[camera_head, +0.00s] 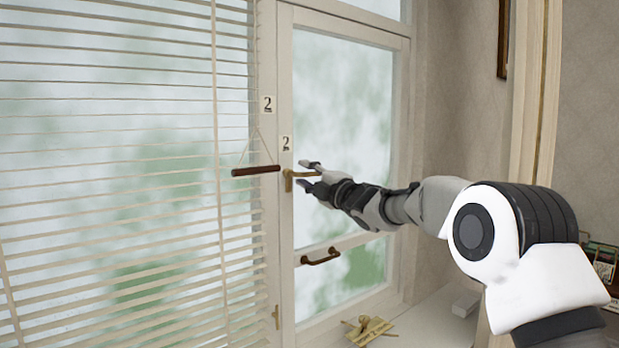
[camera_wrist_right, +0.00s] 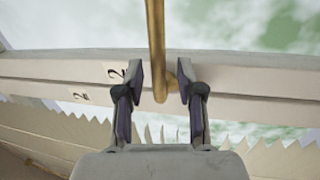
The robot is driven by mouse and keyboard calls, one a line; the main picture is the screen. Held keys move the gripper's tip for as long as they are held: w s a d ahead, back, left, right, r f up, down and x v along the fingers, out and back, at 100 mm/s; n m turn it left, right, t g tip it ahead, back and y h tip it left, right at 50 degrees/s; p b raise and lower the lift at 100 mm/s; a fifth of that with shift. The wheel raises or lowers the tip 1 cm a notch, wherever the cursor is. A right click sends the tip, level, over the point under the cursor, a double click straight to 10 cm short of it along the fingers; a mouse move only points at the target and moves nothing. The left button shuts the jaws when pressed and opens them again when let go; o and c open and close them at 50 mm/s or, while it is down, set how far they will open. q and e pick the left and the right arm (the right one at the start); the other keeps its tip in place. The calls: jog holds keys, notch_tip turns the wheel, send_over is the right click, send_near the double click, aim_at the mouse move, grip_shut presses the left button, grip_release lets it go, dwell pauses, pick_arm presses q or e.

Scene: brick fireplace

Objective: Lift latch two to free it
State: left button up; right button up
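Latch two is a brass lever (camera_head: 300,174) on the window frame, just below a "2" label (camera_head: 286,143). My right gripper (camera_head: 309,173) is at the latch, its fingers apart above and below the lever in the head view. In the right wrist view the brass lever (camera_wrist_right: 157,45) runs between the two open fingers (camera_wrist_right: 159,82), with gaps showing on both sides. A second "2" label (camera_head: 267,104) is on the post to the left. My left gripper is not in view.
A dark brown wooden bar (camera_head: 255,171) hangs on cords beside the latch, in front of the blinds (camera_head: 110,170). A bronze handle (camera_head: 320,257) is lower on the window. A brass piece (camera_head: 369,329) lies on the sill (camera_head: 430,325).

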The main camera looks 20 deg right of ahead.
jog(key=v, duration=1.2)
jog(key=shift+a, duration=0.15)
